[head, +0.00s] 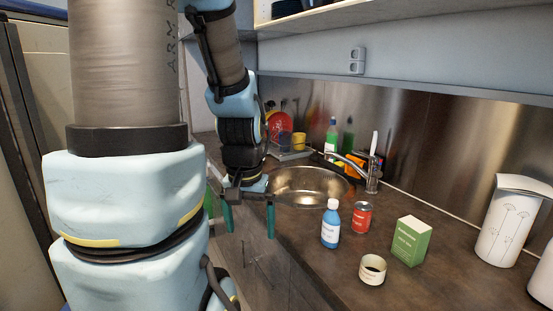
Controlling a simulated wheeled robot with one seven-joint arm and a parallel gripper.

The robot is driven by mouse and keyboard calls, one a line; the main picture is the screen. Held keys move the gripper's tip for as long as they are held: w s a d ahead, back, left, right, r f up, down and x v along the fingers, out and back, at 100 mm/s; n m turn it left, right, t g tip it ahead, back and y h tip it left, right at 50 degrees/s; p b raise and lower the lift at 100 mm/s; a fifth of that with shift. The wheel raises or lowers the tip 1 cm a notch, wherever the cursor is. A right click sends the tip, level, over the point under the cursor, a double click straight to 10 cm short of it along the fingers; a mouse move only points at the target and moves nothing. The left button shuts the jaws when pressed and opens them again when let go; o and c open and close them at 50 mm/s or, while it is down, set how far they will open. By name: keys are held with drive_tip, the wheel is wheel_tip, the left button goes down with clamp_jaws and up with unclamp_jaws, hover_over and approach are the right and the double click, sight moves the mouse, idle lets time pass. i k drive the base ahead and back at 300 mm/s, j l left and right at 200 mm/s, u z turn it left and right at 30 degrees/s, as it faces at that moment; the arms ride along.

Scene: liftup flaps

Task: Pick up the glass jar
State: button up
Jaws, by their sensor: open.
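A short round jar (373,270) with a pale label and a dark inside or top stands upright near the front of the dark counter. It is the best match for the glass jar, though I cannot tell its material for sure. My gripper (250,232) hangs pointing down at the counter's front edge, left of the jar and well apart from it. Its two teal fingers are spread, with nothing between them.
Near the jar stand a blue bottle (330,224), a red can (361,217) and a green box (411,240). A white canister (508,222) is at right. The sink (309,187) and tap (373,173) lie behind. A shelf (330,18) overhangs above.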

sight(374, 263)
drive_tip(key=z, duration=0.75)
drive_tip(key=j+z, duration=0.45)
drive_tip(key=j, duration=0.25)
drive_tip(key=k+j+z, duration=0.1)
drive_tip(key=j+z, duration=0.4)
drive_tip(key=j, duration=0.2)
drive_tip(key=i+j, duration=0.1)
drive_tip(key=j, duration=0.2)
drive_tip(key=i+j, duration=0.1)
drive_tip(key=j, duration=0.5)
drive_tip(key=i, duration=0.05)
